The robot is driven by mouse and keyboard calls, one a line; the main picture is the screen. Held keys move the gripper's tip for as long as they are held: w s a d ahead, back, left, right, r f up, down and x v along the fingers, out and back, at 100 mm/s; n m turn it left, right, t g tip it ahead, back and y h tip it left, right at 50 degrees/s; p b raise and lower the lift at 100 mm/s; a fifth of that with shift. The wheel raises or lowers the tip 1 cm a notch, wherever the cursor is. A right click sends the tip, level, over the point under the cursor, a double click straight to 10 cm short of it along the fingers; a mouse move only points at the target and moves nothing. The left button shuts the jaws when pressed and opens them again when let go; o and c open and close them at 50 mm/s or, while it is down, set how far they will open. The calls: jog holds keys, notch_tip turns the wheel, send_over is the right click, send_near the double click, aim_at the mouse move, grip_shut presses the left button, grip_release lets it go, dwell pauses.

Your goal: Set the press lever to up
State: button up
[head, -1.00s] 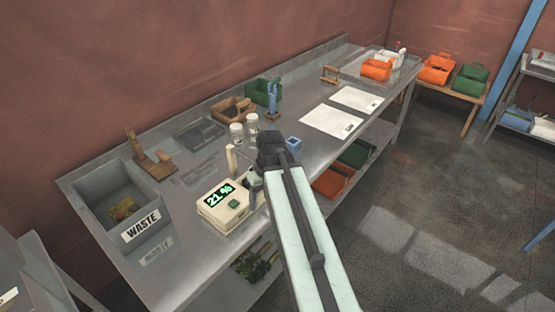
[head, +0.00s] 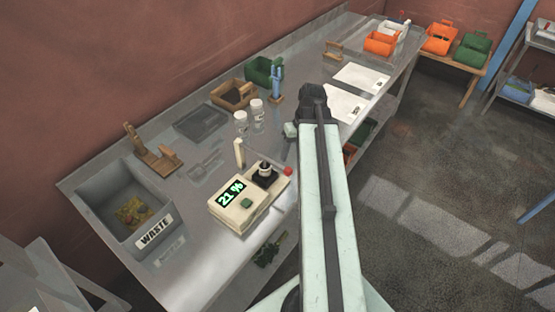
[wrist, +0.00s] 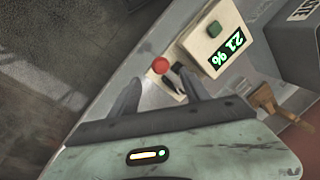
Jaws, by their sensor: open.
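The cream filler (head: 238,208) stands at the bench's front edge, with a 21 % display and a green button. A lever ending in a red knob (head: 288,171) sticks out low at its right side; the lever's exact angle is hard to tell. The knob also shows in the wrist view (wrist: 161,65), just beyond my gripper (wrist: 163,80). My gripper is open, with a finger on either side below the knob, and nothing is held. In the head view my arm hides most of the gripper. A small pale-and-dark vial (head: 265,168) sits on the filler.
A grey waste bin (head: 98,196) is at the left end of the bench. Two clear jars (head: 241,123) stand behind the filler. A blue-handled stand (head: 276,85), a brown tray (head: 235,94) and white sheets (head: 362,78) lie further back. Open floor (head: 440,170) is at right.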

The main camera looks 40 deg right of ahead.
aim_at(289, 168)
jog(key=f+b, duration=0.2)
jog(key=a+f+b, duration=0.1)
jog(key=f+b, duration=0.4)
jog(key=b, duration=0.1)
jog(key=shift+w+a+f, duration=0.2)
jog(key=shift+w+f, duration=0.1)
jog(key=shift+f, duration=0.1)
jog(key=shift+r, duration=0.1)
grip_shut()
dwell(1.0)
